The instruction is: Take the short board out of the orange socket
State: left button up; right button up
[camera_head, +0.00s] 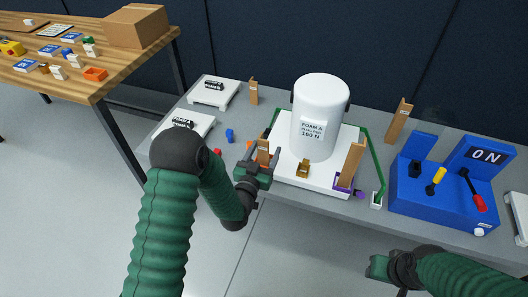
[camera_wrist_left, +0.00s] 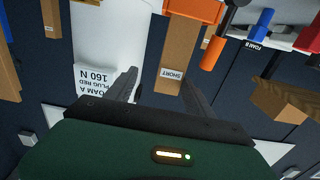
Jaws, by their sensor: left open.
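The short board (camera_wrist_left: 173,52), a tan upright plank labelled SHORT, stands in the orange socket (camera_wrist_left: 195,9) in the left wrist view. In the head view the board (camera_head: 263,150) is at the left front corner of the white base, partly hidden by my gripper. My left gripper (camera_head: 258,168) is open at the board. In the wrist view the board's labelled end shows between the two open fingers (camera_wrist_left: 161,78); I cannot tell whether they touch it. My right gripper (camera_head: 378,266) is low at the right, apart from everything; its jaws are unclear.
A white tank (camera_head: 320,115) stands on the white base (camera_head: 310,182) close to the board. Another tan board (camera_head: 351,164) stands in a purple socket (camera_head: 343,184). A blue console (camera_head: 432,195) with levers is at the right. Small blue and red pieces lie left of the base.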

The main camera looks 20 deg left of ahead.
pick_arm(q)
jog(key=shift+w+d, duration=0.1)
jog(key=shift+w, duration=0.35)
jog(key=w, duration=0.1)
jog(key=w+a, duration=0.1)
jog(key=w, duration=0.1)
jog(key=w+a+b, duration=0.1)
jog(key=shift+w, duration=0.35)
jog(key=shift+d, duration=0.2)
jog(key=shift+d+r, duration=0.15)
jog(key=shift+d, duration=0.15)
jog(key=c, duration=0.5)
jog(key=shift+a, duration=0.25)
grip_shut()
